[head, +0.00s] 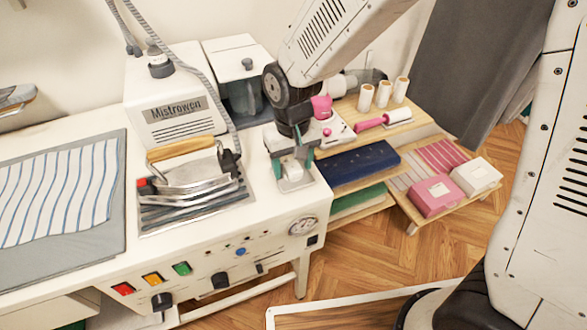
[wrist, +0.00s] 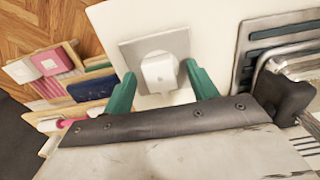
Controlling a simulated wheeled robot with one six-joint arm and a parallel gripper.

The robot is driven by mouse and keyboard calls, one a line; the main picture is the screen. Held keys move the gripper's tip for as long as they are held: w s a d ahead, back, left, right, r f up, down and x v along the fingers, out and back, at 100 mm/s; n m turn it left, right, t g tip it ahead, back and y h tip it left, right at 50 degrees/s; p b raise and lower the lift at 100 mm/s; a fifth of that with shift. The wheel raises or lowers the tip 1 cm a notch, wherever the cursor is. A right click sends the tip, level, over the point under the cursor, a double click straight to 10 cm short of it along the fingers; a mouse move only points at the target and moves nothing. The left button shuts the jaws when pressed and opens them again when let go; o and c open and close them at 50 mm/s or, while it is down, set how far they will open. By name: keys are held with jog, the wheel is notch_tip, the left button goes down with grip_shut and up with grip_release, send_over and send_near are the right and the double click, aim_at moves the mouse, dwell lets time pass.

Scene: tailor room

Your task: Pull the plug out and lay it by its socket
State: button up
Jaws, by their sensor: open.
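The white plug (wrist: 160,74) sits on its square grey socket plate (wrist: 135,50), near the right end of the white ironing station's top. In the head view the plug (head: 292,172) shows between the fingers, with the socket plate (head: 314,182) around and below it. My gripper (wrist: 161,70) is open, with one green finger on each side of the plug. In the wrist view a gap shows between the plug and each finger. My gripper (head: 293,160) points down over the plate in the head view. The plug's underside is hidden.
A metal iron (head: 190,180) with a wooden handle rests on a ribbed stand left of the socket. The steam unit (head: 175,110) with a grey hose stands behind it. Low shelves to the right hold a blue block (head: 350,163) and boxes. Bare white tabletop lies before the socket.

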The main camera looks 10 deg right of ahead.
aim_at(293, 167)
jog(key=shift+c, duration=0.4)
grip_shut()
jog(key=shift+r, duration=3)
